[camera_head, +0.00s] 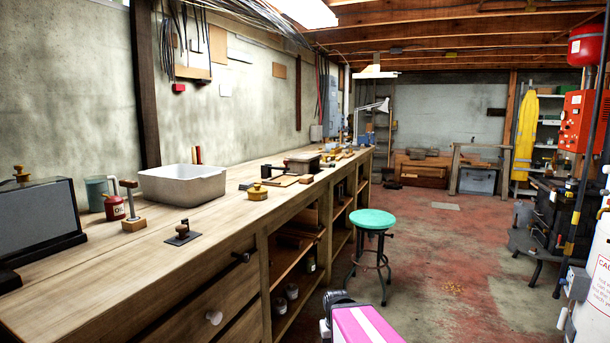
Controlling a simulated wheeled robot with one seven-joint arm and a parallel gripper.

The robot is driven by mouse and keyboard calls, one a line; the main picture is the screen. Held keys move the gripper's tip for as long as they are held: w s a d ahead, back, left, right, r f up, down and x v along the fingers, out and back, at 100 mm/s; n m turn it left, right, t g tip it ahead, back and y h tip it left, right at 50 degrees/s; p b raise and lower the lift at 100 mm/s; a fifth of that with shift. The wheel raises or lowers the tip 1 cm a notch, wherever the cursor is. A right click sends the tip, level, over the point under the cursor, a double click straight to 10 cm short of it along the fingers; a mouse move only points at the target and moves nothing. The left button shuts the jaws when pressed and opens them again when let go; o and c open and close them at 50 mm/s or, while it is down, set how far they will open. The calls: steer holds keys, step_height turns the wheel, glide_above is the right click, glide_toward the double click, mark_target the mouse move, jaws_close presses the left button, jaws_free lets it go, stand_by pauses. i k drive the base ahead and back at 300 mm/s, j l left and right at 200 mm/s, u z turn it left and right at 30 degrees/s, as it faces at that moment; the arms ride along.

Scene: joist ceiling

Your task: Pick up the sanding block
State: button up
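I cannot tell for certain which object is the sanding block. Several small items on the long wooden workbench (95,272) could be it. A dark flat plate with a knob (183,233) lies near the bench's front edge. A small yellowish knobbed item (257,191) sits farther along, right of the white basin. My gripper's fingers do not show; a pink and white part, likely mine, is at the bottom edge.
The white basin (182,184) and a dark-framed grey panel (38,222) stand on the bench. Drawers with knobs and open shelves are below. A green-topped stool (372,220) stands close to the bench front. The red floor right of the stool is mostly clear.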

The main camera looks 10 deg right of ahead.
mark_target(306, 179)
steer(key=i+l+u, duration=0.2)
steer(key=i+l, duration=0.25)
steer(key=i+l+u, duration=0.2)
steer(key=i+l, duration=0.2)
steer(key=l, duration=0.2)
